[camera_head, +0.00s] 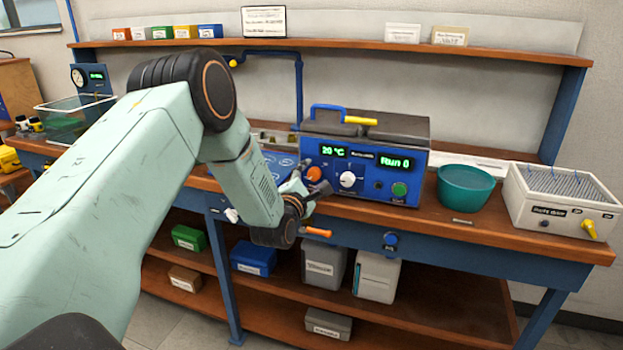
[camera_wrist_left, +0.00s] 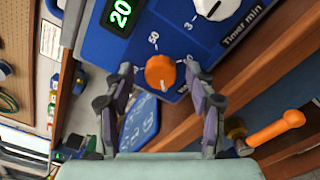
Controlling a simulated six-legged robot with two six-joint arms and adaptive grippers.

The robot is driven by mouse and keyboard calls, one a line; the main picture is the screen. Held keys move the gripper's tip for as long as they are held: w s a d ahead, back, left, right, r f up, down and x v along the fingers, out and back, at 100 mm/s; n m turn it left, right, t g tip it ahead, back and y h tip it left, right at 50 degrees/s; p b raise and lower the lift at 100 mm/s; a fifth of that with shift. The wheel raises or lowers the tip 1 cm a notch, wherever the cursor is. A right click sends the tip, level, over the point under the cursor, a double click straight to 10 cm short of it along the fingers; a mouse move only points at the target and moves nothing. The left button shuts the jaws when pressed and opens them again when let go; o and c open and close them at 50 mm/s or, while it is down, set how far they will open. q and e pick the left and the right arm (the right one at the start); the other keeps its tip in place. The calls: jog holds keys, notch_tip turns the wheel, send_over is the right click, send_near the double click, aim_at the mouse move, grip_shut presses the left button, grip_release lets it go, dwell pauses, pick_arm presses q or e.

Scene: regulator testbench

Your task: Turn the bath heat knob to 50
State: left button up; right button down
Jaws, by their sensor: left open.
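The blue bath unit (camera_head: 408,168) stands on the bench, with a green display (camera_head: 333,151) reading 20 °C. Its orange heat knob (camera_head: 314,173) is on the left of the front panel. In the left wrist view the orange knob (camera_wrist_left: 160,72) lies between and just beyond the fingertips, with a 50 mark near it. My left gripper (camera_head: 303,186) is at the panel in front of the knob. In the left wrist view its fingers (camera_wrist_left: 163,85) are open on either side of the knob; I cannot tell whether they touch it. My right gripper is not in view.
A white timer knob (camera_head: 347,179) and a green button (camera_head: 399,189) sit right of the heat knob. An orange handle (camera_head: 317,232) sticks out below the bench edge. A teal bowl (camera_head: 465,186) and a white box (camera_head: 561,198) stand to the right.

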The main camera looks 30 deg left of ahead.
pick_arm(q)
jog(key=shift+w, duration=0.15)
jog(key=shift+c, duration=0.3)
jog(key=c, duration=1.1)
